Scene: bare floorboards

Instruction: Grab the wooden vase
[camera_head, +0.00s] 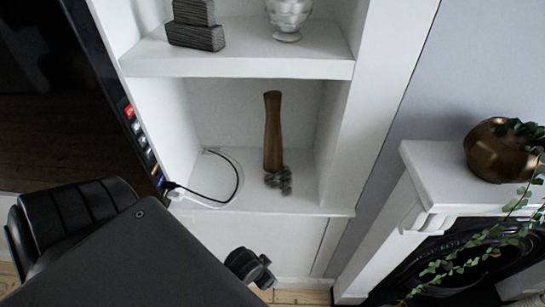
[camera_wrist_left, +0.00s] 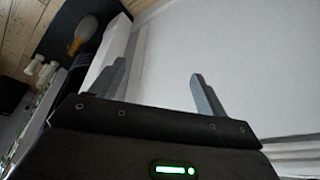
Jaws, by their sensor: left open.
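The wooden vase (camera_head: 273,132) is tall, slim and brown. It stands upright on the lower shelf (camera_head: 260,203) of the white shelf unit in the head view. A dark grey chain-like object (camera_head: 279,180) lies at its base. My left gripper (camera_wrist_left: 157,80) shows in the left wrist view with its two grey fingers wide apart and nothing between them. A plain white surface lies beyond the fingers, and the vase cannot be made out there. In the head view my left arm comes in at the lower left, below the shelf; the fingers cannot be made out there. My right gripper is not in view.
A black cable (camera_head: 238,180) lies on the shelf left of the vase. The upper shelf (camera_head: 240,62) holds dark blocks (camera_head: 195,30) and a silvery vessel (camera_head: 289,14). A dark screen (camera_head: 60,95) stands left. A copper pot (camera_head: 498,152) with trailing leaves sits on the mantel right.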

